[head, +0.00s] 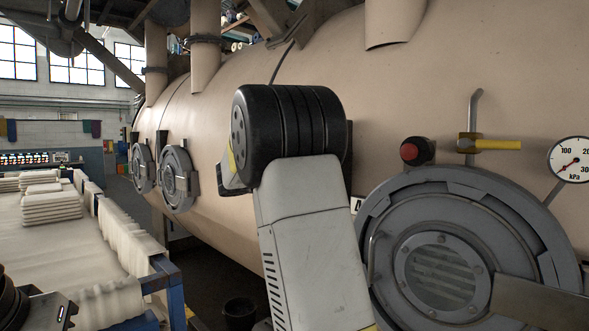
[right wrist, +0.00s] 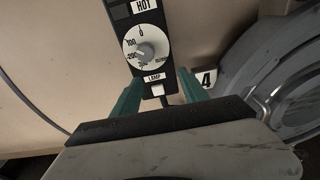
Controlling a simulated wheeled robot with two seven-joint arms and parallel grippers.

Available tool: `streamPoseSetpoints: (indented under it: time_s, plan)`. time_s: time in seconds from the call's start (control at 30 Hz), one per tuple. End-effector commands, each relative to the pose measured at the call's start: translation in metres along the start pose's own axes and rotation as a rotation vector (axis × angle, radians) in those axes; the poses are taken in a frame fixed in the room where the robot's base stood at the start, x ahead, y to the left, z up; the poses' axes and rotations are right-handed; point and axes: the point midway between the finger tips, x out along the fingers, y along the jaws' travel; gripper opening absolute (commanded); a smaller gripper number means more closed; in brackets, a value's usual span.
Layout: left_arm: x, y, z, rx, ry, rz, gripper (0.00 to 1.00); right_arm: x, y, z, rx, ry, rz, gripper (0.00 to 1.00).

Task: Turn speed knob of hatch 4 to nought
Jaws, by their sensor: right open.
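The speed knob (right wrist: 146,52) is a small grey knob on a white round dial (right wrist: 157,37) marked 0 at the top, then 100, 200 and further down the left side. Its pointer seems to lean to the lower left, near 200, but is too small to read surely. A plate with a 4 (right wrist: 207,79) is to the right of the panel. My right gripper (right wrist: 158,76) is open and empty, its teal fingers pointing at the panel below the dial, apart from the knob. In the head view my right arm hides the knob. My left gripper's fingers are not seen.
The panel has a HOT label (right wrist: 144,6) above and a LAMP switch (right wrist: 157,88) below the dial. The round hatch (head: 440,270) is right of my arm, with a red button (head: 410,152), yellow-handled valve (head: 490,144) and gauge (head: 571,160) above. A cloth-filled trolley (head: 165,285) stands left.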

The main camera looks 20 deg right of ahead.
Motion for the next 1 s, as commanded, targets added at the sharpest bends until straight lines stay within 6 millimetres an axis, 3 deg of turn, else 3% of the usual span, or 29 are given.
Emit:
streamPoseSetpoints:
  time_s: [0.1,0.2,0.6,1.0]
  plan:
    - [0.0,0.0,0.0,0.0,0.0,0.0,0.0,-0.007,0.017,0.021,-0.083,-0.098,0.008,0.52]
    - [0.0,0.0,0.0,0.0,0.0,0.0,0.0,-0.002,0.02,0.026,-0.1,-0.121,0.007,0.52]
    - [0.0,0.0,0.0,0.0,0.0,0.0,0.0,0.057,0.02,0.032,-0.098,-0.116,0.007,0.52]
    - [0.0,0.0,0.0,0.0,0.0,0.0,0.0,0.069,0.02,0.033,-0.096,-0.114,0.01,0.52]
